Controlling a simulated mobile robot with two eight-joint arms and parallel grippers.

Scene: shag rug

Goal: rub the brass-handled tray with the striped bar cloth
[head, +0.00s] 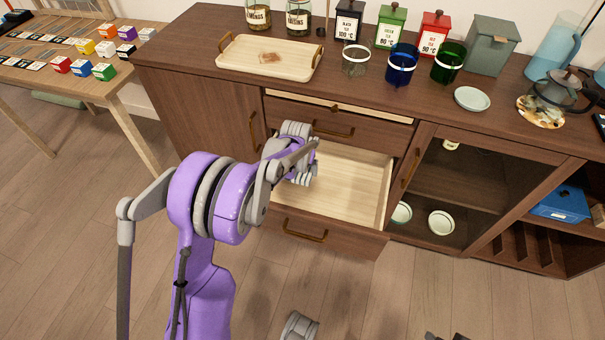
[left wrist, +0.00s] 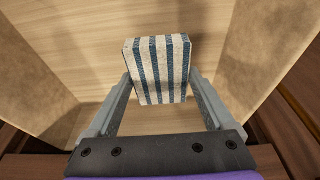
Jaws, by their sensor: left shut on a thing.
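The brass-handled tray (head: 240,61) is pale wood and lies on the left part of the sideboard top. A brown smear (head: 270,57) shows on its surface. The striped bar cloth (left wrist: 158,70) is a folded white and blue block in the left wrist view. My left gripper (left wrist: 160,98) is shut on it, with a finger on each side, over the pale floor of the open drawer. In the head view my left gripper (head: 302,168) is at the open drawer, and my arm hides the cloth.
The open drawer (head: 345,190) has wooden walls close around my left gripper. Behind and right of the tray stand glass jars (head: 298,20), coloured canisters (head: 390,27), tumblers (head: 402,65) and a small dish (head: 472,99). A side table (head: 75,80) with small boxes is at left.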

